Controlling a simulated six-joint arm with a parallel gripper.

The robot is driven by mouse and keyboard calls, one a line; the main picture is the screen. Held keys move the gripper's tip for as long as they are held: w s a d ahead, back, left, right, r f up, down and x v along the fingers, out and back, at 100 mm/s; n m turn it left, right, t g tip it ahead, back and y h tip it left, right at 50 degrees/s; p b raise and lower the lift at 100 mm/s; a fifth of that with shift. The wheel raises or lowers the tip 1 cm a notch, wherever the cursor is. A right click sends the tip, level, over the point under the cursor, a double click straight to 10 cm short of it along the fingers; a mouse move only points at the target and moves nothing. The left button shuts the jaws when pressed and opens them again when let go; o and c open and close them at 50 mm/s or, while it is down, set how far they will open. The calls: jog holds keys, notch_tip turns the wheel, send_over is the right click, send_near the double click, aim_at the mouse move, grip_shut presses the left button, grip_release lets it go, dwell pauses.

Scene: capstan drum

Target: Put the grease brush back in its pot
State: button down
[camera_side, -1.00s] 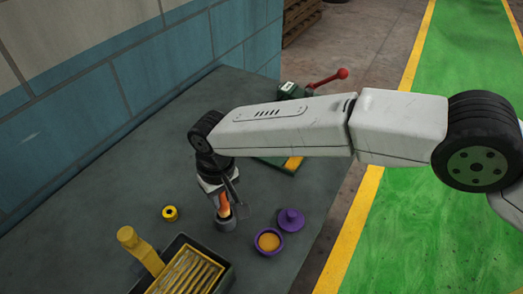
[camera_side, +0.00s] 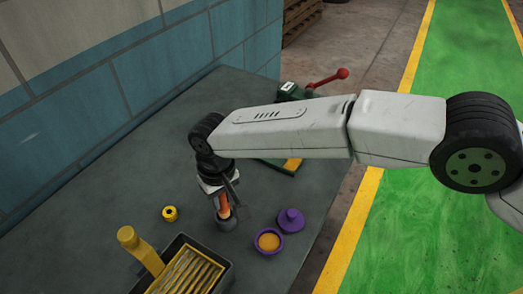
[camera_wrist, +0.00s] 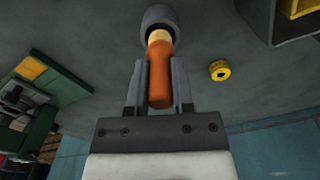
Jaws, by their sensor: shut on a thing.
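The grease brush has an orange-brown handle (camera_wrist: 160,75) that sits between the fingers of my gripper (camera_wrist: 158,82). My gripper (camera_side: 222,200) is shut on the brush handle and points down. The grey pot (camera_side: 227,223) stands on the bench right below it; it also shows in the wrist view (camera_wrist: 159,18). The pale lower end of the brush (camera_wrist: 159,37) is at the pot's mouth and appears to go into it. The bristles are hidden. In the side view the brush (camera_side: 224,203) looks close to upright. I cannot tell how deep it sits.
A purple bowl (camera_side: 268,242) and its purple lid (camera_side: 291,220) lie to the right of the pot. A yellow ring (camera_side: 170,213) lies to the left. A dark box (camera_side: 215,284) with yellow contents stands in front. A green device with a red-knobbed lever (camera_side: 325,79) is behind.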

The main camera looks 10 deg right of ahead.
aim_at(224, 207)
jog(key=shift+f, duration=1.85)
dwell(3.3)
jog(key=shift+c, duration=2)
grip_release()
jog(key=shift+r, duration=0.1)
jog(key=shift+r, duration=3.8)
jog(key=shift+d, duration=0.1)
